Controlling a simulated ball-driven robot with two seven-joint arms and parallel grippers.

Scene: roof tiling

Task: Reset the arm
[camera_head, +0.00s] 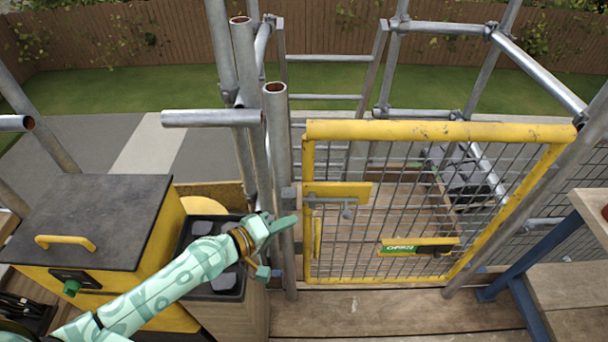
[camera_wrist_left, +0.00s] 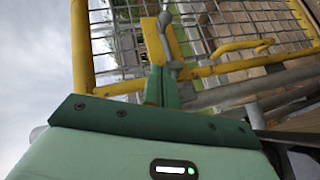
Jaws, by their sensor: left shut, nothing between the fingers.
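My left arm reaches in from the lower left in the head view. Its left gripper (camera_head: 284,222) is shut and empty, just left of the yellow-framed mesh gate, close to a scaffold post. In the left wrist view the green fingers of the left gripper (camera_wrist_left: 160,86) are together, with the gate's yellow frame and mesh beyond them. The gate (camera_head: 436,131) stands upright and looks closed across the scaffold opening. My right gripper is not in view.
A yellow box with a dark lid (camera_head: 95,215) stands at the left, beside a bin of dark pieces (camera_head: 228,283). Grey scaffold posts (camera_head: 278,140) and a ladder (camera_head: 330,97) rise near the gripper. Wooden planks (camera_head: 380,312) form the floor. A wooden bench (camera_head: 565,285) stands at the right.

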